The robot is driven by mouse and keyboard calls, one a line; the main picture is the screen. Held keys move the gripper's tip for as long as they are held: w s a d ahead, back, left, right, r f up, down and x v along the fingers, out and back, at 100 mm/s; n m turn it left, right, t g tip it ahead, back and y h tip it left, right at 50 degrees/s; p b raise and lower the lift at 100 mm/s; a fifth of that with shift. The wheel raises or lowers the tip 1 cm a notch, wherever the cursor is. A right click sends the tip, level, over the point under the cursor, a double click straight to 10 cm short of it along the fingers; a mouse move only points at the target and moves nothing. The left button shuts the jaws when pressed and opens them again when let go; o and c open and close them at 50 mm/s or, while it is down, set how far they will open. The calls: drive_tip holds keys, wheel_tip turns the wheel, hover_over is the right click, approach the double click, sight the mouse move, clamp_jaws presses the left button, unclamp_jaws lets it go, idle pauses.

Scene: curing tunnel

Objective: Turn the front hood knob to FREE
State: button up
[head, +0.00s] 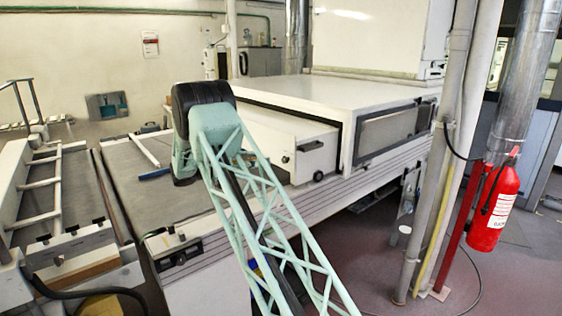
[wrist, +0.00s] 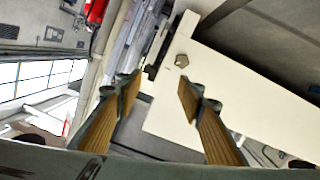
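The white hood front (head: 300,160) juts from the tunnel housing in the head view. It carries a dark round knob (head: 318,176), a dark bar handle (head: 310,146) and a small dark knob (head: 285,159). I cannot tell which head-view part this is, and no FREE marking is readable. My gripper (wrist: 157,80) is open and empty, its wood-coloured fingers apart, with the knob beyond the right fingertip. The head view does not show the gripper.
The white tunnel housing (head: 300,98) stands behind the hood front. A grey flat bed (head: 135,190) with a blue-ended bar (head: 154,174) lies left. A pipe post (head: 440,150) and a red fire extinguisher (head: 494,207) stand right. Open floor (head: 375,250) shows below the machine.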

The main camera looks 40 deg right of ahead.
sight(283, 160)
drive_tip(key=w+d+f+t+h, duration=0.1)
drive_tip(key=w+f, duration=0.3)
drive_tip(key=f, duration=0.1)
drive_tip(key=shift+d+m, duration=0.3)
drive_tip(key=shift+m, duration=0.1)
drive_tip(key=shift+w+d, duration=0.1)
drive_tip(key=shift+d, duration=6.8)
drive_tip(key=shift+c, duration=0.4)
drive_tip(key=c, duration=0.8)
